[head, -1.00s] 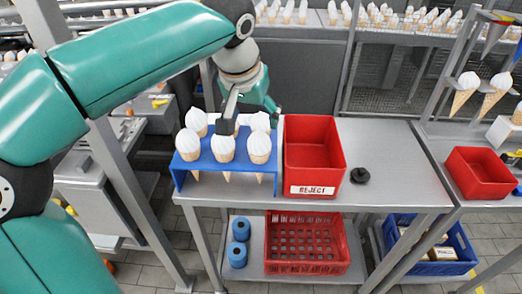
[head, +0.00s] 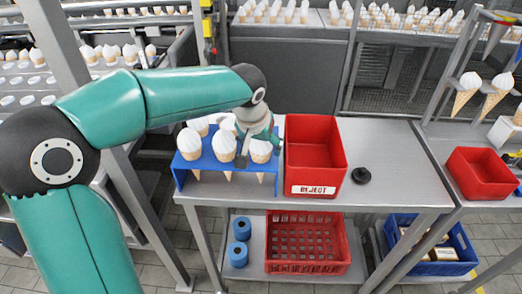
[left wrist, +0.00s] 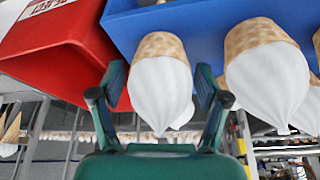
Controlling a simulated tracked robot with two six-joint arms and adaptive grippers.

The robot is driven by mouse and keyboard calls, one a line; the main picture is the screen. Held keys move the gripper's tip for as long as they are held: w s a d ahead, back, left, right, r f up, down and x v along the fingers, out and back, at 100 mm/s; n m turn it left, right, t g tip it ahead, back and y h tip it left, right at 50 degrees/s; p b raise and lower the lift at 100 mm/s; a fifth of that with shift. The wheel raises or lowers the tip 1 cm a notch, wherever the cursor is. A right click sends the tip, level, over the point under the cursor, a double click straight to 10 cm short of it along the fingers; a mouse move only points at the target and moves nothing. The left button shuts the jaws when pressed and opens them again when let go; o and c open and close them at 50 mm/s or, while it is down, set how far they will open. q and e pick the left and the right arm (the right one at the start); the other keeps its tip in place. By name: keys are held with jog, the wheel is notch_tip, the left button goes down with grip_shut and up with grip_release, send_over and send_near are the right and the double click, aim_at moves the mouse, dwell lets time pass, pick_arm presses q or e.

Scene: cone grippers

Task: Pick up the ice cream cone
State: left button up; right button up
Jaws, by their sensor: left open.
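Several ice cream cones with white tops stand upright in a blue rack (head: 207,164) on the metal table. My left gripper (head: 245,152) is low at the rack, by the front right cone (head: 261,152), and partly hides the cones behind. In the left wrist view, where things appear upside down, the open fingers of my left gripper (left wrist: 160,72) are on either side of one cone (left wrist: 162,92), with gaps visible. A neighbouring cone (left wrist: 267,80) is to the right of the fingers. The blue rack (left wrist: 205,22) is above them in that picture. My right gripper is out of view.
A red REJECT bin (head: 316,188) stands close to the right of the rack. A small black object (head: 361,176) lies on the table right of the bin, with free tabletop around it. Another red bin (head: 482,172) is at far right.

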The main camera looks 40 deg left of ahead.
pick_arm(q)
jog(key=shift+f, duration=0.15)
jog(key=shift+c, duration=0.2)
jog(key=c, duration=0.6)
jog(key=shift+o, duration=0.2)
